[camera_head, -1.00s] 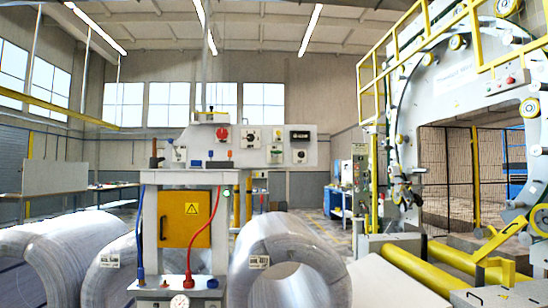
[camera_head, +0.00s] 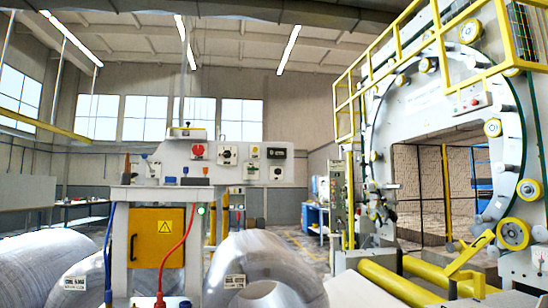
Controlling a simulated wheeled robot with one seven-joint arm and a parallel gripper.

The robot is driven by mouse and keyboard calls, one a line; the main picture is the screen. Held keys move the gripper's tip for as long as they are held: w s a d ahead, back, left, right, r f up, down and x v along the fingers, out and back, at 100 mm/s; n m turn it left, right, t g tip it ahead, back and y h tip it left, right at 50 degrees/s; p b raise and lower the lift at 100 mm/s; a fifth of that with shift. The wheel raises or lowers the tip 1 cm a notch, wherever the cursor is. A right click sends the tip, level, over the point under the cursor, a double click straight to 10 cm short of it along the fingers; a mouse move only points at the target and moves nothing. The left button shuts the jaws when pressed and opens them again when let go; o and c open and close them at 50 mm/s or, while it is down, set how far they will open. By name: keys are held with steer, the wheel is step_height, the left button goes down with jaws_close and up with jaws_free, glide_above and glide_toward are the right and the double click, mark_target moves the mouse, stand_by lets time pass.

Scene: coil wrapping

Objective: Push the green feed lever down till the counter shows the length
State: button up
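A light control panel (camera_head: 220,172) stands on a frame left of centre. A small dark counter display (camera_head: 276,152) is at its upper right; its figures are too small to read. Small levers stand at the panel's left end, one with a blue top (camera_head: 145,158). I cannot make out clearly which part is the green feed lever; a small plate with green marks (camera_head: 253,172) sits below the counter. My gripper is not in view.
A yellow cabinet (camera_head: 155,238) with a warning sign hangs below the panel, with red and blue hoses beside it. Wrapped coils (camera_head: 262,262) lie around the frame. A big ring wrapping machine (camera_head: 440,85) with yellow rails and rollers (camera_head: 398,283) stands at right.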

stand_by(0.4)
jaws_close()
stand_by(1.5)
